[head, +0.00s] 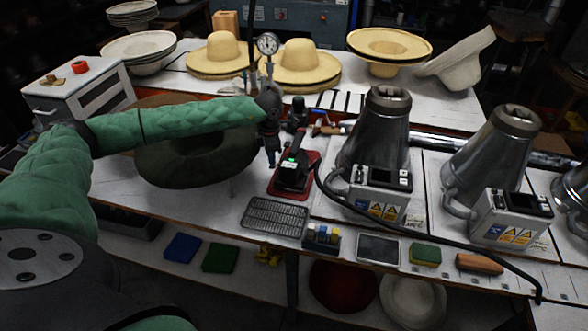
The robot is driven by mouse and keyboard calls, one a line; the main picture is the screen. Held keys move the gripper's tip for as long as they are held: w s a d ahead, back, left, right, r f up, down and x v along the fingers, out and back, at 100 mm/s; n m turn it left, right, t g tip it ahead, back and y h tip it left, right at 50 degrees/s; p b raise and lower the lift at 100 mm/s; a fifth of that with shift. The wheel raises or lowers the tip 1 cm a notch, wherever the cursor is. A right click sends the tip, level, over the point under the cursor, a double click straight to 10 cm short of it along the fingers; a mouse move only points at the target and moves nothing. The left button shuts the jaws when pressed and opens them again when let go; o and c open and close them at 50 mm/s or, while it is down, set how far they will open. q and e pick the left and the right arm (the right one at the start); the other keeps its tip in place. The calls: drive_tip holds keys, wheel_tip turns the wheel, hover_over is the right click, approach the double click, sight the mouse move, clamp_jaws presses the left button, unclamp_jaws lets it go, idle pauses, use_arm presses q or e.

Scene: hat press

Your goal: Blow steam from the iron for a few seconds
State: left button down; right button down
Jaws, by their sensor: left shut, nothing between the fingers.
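The iron (291,172) is dark with a small green light on top. It rests on a red stand (311,164) on the workbench, left of the nearest metal cone. My left arm, in a green sleeve, comes in from the left. My left gripper (271,158) points down just behind and left of the iron. It is shut and empty, and I cannot tell whether it touches the iron. No steam shows at the iron. My right gripper is not in view.
Metal cone presses (375,128) with control boxes (379,195) fill the right side. A black hose (450,242) runs along the bench front. A wire rack (274,216) lies before the iron. A dark green hat (190,160) lies under my left arm. Straw hats (303,62) stand behind.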

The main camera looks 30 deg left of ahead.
use_arm(q)
drive_tip(key=shift+f, duration=0.25)
drive_tip(key=shift+r, duration=0.15)
wheel_tip(320, 180, up, 7)
drive_tip(key=p, duration=0.1)
idle(0.9)
idle(0.4)
